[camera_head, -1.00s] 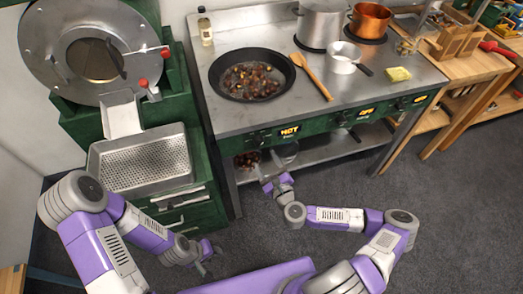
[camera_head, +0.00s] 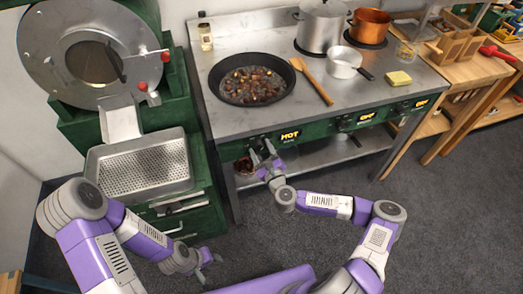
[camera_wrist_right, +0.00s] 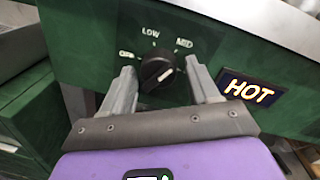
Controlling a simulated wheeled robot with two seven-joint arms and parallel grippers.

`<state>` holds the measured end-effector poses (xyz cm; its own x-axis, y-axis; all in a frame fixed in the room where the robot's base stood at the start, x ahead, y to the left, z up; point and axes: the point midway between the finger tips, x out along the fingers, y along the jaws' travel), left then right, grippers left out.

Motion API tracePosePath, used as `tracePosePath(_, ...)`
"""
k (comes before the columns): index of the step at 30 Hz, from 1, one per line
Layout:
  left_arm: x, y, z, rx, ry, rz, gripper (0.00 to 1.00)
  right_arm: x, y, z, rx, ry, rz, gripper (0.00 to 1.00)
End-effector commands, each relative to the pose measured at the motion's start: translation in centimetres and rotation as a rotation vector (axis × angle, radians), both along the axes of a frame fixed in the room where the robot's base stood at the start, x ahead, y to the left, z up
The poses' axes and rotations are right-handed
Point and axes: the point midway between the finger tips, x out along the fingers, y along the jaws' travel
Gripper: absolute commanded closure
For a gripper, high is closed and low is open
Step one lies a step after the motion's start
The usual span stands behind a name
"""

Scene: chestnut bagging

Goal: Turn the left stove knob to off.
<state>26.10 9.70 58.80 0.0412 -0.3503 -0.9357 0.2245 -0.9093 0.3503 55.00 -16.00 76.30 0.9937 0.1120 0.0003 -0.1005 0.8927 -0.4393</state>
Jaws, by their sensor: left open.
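The left stove knob (camera_wrist_right: 158,73) is black and round, on the green stove front, with OFF, LOW and MID printed around it. Its pale pointer mark is turned toward the lower right, away from OFF. The display (camera_wrist_right: 249,90) beside it reads HOT and also shows in the head view (camera_head: 290,135). My right gripper (camera_wrist_right: 160,68) is open, with one finger on each side of the knob; firm contact cannot be told. In the head view the right gripper (camera_head: 263,149) hides that knob. My left gripper (camera_head: 211,267) is open and empty, low over the floor.
A black pan (camera_head: 251,101) of chestnuts sits on the stove (camera_head: 222,128) above the knob. A wooden spatula (camera_head: 318,88), a white saucepan (camera_head: 343,70) and pots stand to its right. A green roaster machine with a perforated tray (camera_head: 140,163) stands at the left.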

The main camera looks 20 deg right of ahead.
Motion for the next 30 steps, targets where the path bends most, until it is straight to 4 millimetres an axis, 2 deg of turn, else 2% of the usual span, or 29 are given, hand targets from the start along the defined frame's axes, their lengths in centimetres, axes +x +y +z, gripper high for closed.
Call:
tracePosePath(1,0.0,0.0,0.0,0.000,0.000,0.000,0.57,0.0,0.0,0.0,0.000,0.000,0.000,0.48)
tracePosePath(6,0.0,0.0,0.0,0.000,0.000,0.000,0.57,0.0,0.0,0.0,0.000,0.000,0.000,0.74)
tracePosePath(9,0.0,0.0,0.0,0.000,0.000,0.000,0.57,0.0,0.0,0.0,-0.001,0.000,0.000,0.86)
tracePosePath(20,0.0,0.0,0.5,0.000,0.000,0.000,0.57,0.0,0.0,0.2,-0.075,-0.003,0.000,0.87)
tracePosePath(30,0.0,0.0,2.2,0.000,0.000,0.000,0.57,0.0,0.0,0.4,-0.342,-0.013,0.001,0.87)
